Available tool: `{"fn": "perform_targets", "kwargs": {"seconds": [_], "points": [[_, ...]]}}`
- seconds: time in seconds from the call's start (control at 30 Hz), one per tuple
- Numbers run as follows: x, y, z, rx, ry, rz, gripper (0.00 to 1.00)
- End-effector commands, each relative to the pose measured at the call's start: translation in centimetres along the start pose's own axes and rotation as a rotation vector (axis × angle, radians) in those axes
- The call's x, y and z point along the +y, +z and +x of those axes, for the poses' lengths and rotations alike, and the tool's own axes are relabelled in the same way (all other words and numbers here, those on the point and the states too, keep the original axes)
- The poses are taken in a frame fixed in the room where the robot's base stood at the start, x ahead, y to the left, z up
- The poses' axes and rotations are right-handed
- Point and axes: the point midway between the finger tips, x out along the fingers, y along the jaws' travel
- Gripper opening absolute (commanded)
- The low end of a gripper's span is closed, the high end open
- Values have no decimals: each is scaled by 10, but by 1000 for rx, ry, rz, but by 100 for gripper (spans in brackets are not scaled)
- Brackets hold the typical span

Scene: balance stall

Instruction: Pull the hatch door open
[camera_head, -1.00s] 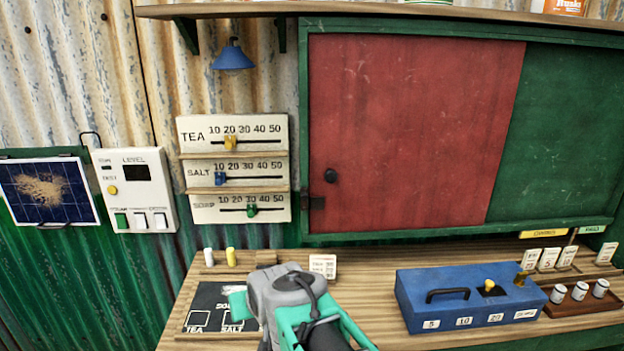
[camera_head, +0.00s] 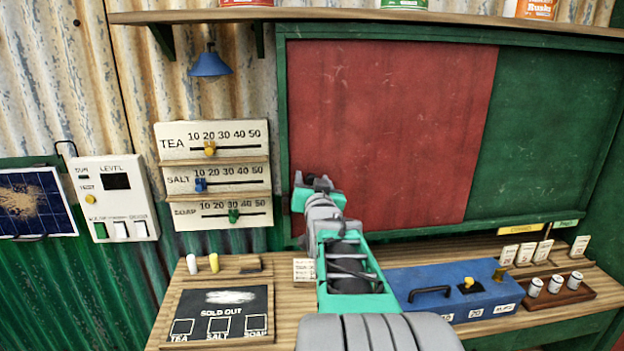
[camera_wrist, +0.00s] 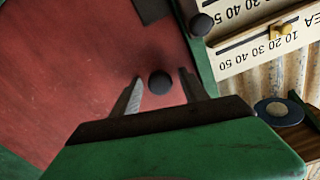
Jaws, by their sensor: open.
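The red hatch door (camera_head: 390,120) fills the left part of the green frame (camera_head: 282,110) in the head view. It also shows in the wrist view (camera_wrist: 80,60). Its round dark knob (camera_wrist: 160,83) shows in the wrist view between my two fingers; in the head view my gripper hides it. My gripper (camera_head: 318,182) is open in front of the door's lower left. In the wrist view my gripper (camera_wrist: 160,77) has a finger on each side of the knob, with visible gaps; whether its depth reaches the knob is unclear.
A dark plate (camera_wrist: 153,8) and another dark round piece (camera_wrist: 201,24) sit by the frame in the wrist view. The slider board (camera_head: 215,175) is left of the hatch. Below are a blue box (camera_head: 440,285), a sold-out board (camera_head: 225,310) and a tin tray (camera_head: 560,295) on the counter.

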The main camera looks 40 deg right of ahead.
Motion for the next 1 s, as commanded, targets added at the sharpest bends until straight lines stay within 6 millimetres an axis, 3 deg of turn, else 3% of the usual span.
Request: {"fn": "perform_targets", "kwargs": {"seconds": [0.17,0.8,1.0], "points": [[0,0,0,0,0,0,51],[0,0,0,0,-1,0,0],[0,0,0,0,-1,0,0]]}}
